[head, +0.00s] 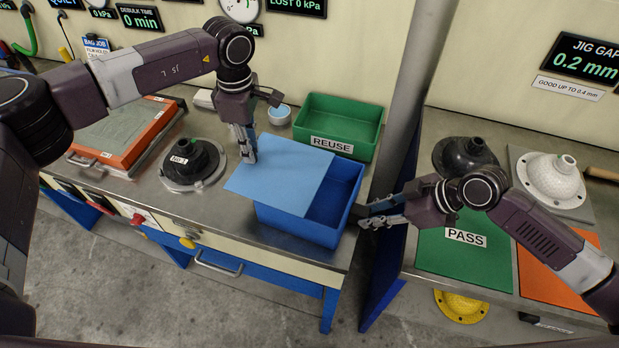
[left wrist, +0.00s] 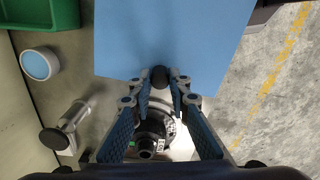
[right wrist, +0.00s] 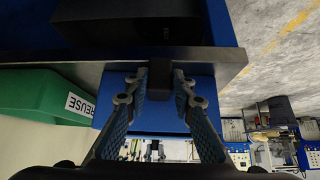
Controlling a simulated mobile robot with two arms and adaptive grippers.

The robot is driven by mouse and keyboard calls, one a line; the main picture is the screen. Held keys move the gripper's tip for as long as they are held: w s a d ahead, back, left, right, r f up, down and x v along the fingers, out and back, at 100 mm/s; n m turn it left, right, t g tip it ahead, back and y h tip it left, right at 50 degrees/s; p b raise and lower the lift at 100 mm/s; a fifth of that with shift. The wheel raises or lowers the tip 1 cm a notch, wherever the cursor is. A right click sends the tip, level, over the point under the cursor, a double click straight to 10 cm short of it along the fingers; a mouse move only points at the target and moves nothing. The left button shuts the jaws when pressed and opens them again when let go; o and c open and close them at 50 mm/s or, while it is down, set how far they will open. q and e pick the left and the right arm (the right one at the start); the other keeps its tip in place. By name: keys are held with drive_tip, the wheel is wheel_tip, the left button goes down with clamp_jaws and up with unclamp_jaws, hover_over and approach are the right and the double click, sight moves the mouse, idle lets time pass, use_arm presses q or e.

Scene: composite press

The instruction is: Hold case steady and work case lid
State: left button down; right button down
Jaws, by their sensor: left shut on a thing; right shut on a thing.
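The blue case (head: 300,222) stands on the bench near its front right corner. Its light blue lid (head: 285,170) lies across the top, shifted left, so it overhangs on the left and the right part of the case is uncovered. My left gripper (head: 246,158) points down and is shut on a dark knob (left wrist: 160,76) near the lid's left edge. My right gripper (head: 362,215) comes from the right and is shut on a dark block (right wrist: 160,72) at the case's right side. The lid also shows in the left wrist view (left wrist: 190,35), the case in the right wrist view (right wrist: 150,112).
A green REUSE bin (head: 337,124) stands just behind the case. A small light blue pot (head: 279,115) and a dark cone-shaped part (head: 193,162) are left of it. A grey post (head: 408,100) rises behind my right gripper. A PASS mat (head: 465,255) lies on the right bench.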

use_arm(q)
drive_tip(key=w+a, duration=0.3)
drive_tip(key=a, duration=0.5)
drive_tip(key=shift+w+a, duration=0.25)
idle(0.9)
drive_tip(key=shift+w+a, duration=0.15)
drive_tip(key=shift+a, duration=0.2)
idle(0.4)
drive_tip(key=c, duration=1.7)
unclamp_jaws()
drive_tip(key=shift+c, duration=0.2)
drive_tip(key=shift+d, duration=0.1)
wheel_tip(320, 180, up, 12)
